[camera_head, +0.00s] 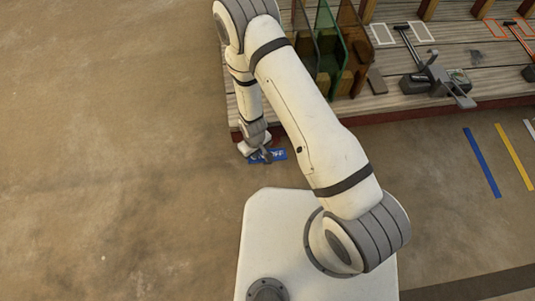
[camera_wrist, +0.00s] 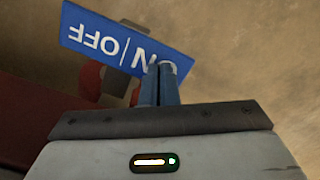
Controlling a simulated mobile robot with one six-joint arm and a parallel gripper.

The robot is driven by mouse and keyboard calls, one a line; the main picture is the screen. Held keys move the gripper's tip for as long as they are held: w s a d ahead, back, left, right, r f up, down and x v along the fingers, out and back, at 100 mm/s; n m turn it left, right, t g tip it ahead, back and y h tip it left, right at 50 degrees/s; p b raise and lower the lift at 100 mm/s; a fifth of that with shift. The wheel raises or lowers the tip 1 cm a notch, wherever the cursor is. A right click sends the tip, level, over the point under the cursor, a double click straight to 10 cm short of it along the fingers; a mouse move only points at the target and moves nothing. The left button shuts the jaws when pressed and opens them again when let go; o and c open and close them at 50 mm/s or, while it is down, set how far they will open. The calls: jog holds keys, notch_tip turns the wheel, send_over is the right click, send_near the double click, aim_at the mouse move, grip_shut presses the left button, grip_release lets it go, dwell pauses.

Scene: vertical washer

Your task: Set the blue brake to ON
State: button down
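The blue brake's sign (camera_head: 279,154) sits low on the front edge of the wooden platform, partly covered by my gripper (camera_head: 264,157). In the wrist view the sign (camera_wrist: 110,38) reads ON | OFF upside down, with OFF at the left and ON at the right. My gripper's two narrow bluish fingers (camera_wrist: 160,84) are close together and overlap the ON end of the sign in the picture. Nothing clearly shows between them. A grey part with red sides (camera_wrist: 117,84) shows just below the sign, partly hidden by my gripper. Whether the fingers touch it, I cannot tell.
Green and brown translucent panels (camera_head: 328,50) stand on the platform to the right of my gripper. A black-handled lever (camera_head: 410,45) on a dark base is farther right. Blue (camera_head: 482,162) and yellow (camera_head: 514,157) strips mark the floor. The floor at left is clear.

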jog(key=shift+f, duration=0.25)
jog(key=shift+r+p, duration=2.25)
jog(key=shift+r, duration=1.3)
jog(key=w+d+r+m+p, duration=0.1)
jog(key=w+d+r+p, duration=0.3)
jog(key=r, duration=0.9)
jog(key=w+d+r+m+t+p, duration=0.15)
jog(key=r+p, duration=0.35)
jog(key=r, duration=0.8)
jog(key=w+d+r+m+p, duration=0.1)
jog(key=d+r+p, duration=0.35)
jog(key=r, duration=0.95)
jog(key=s+d+r+m+p, duration=0.1)
jog(key=s+d+r+p, duration=0.3)
jog(key=r, duration=0.7)
jog(key=s+d+r+m+p, duration=0.2)
jog(key=s+d+r+p, duration=0.3)
jog(key=r, duration=0.7)
jog(key=s+d+r+m+t+p, duration=0.1)
jog(key=s+d+r+p, duration=0.3)
jog(key=r, duration=0.8)
jog(key=shift+s+d+r+m+p, duration=0.15)
jog(key=shift+s+m+p, duration=0.35)
jog(key=shift+p, duration=0.75)
